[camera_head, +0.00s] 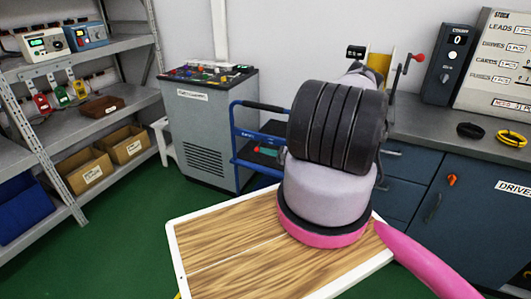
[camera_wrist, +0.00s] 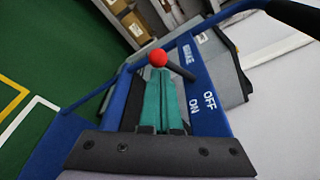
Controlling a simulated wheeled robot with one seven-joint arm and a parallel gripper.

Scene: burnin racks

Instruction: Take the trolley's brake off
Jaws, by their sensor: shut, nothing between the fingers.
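The blue trolley (camera_head: 250,167) stands behind my arm, which hides much of it. In the wrist view its blue brake plate (camera_wrist: 207,82) carries the words BRAKE, ON and OFF. The brake lever has a red ball knob (camera_wrist: 158,57) on a dark rod, which slants down to the right towards the plate. The knob also shows small in the head view (camera_head: 257,149). My gripper (camera_wrist: 162,84) has teal fingers, closed together and empty, with their tips just below the knob and rod. I cannot tell whether they touch, or which mark the lever stands at.
A grey cabinet (camera_head: 208,130) stands behind and left of the trolley. Shelving (camera_head: 100,120) holds boxes at the left. A workbench with blue drawers (camera_head: 460,195) stands on the right. Green floor (camera_head: 125,225) is clear between shelving and my base.

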